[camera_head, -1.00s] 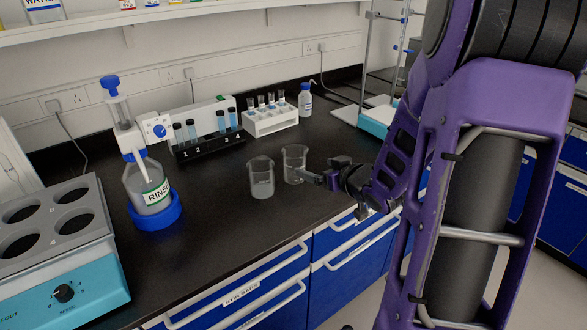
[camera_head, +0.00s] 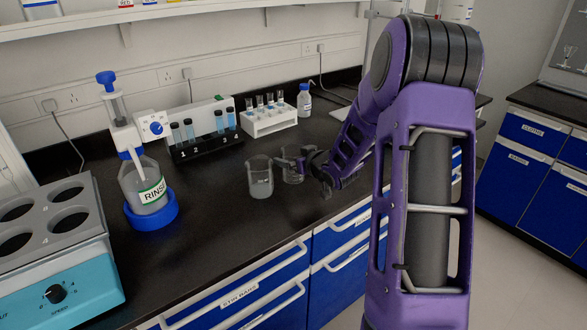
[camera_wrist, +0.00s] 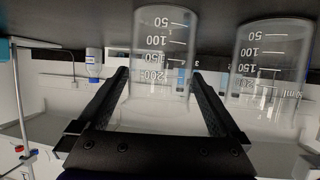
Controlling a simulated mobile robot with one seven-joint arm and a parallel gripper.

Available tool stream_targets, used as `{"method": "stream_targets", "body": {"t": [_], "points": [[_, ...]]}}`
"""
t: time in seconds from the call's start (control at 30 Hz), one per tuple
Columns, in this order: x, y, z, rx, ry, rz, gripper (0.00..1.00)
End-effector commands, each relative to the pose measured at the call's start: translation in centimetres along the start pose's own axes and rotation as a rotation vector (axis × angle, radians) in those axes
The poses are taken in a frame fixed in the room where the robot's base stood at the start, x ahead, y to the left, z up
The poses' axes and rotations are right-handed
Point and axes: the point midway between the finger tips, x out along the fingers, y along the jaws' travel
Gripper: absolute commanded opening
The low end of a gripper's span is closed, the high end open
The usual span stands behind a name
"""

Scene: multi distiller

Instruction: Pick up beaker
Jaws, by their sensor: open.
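Two clear glass beakers stand side by side on the black bench: the left beaker (camera_head: 260,180) and the right beaker (camera_head: 293,176). My gripper (camera_head: 288,162) is at the right beaker, partly covering it in the head view. In the wrist view, which is upside down, my gripper (camera_wrist: 160,76) is open. Its two fingers lie on either side of one graduated beaker (camera_wrist: 160,50), apparently the right one. Small gaps seem to show beside the glass. The other beaker (camera_wrist: 272,60) stands outside the fingers, at the right of that view.
A rinse bottle (camera_head: 148,185) in a blue ring stands left on the bench. Behind are a black rack (camera_head: 205,147) with tubes and a white rack (camera_head: 270,124) with vials. A small blue-capped bottle (camera_head: 304,101) is at the back. The bench front is clear.

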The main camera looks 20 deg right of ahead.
Motion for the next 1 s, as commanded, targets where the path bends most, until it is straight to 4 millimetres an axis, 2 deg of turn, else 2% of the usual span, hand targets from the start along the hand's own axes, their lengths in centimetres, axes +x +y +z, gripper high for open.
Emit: {"method": "stream_targets", "body": {"t": [0.23,0.6,0.67,0.87,1.0], "points": [[0.2,0.0,0.0,0.000,0.000,0.000,1.00],[0.1,0.0,0.0,-0.001,0.000,0.000,0.33],[0.1,0.0,0.0,0.000,0.000,0.000,0.24],[0.1,0.0,-0.1,-0.001,0.001,0.000,0.24],[-0.4,0.0,-1.3,-0.002,0.003,0.000,0.24]]}}
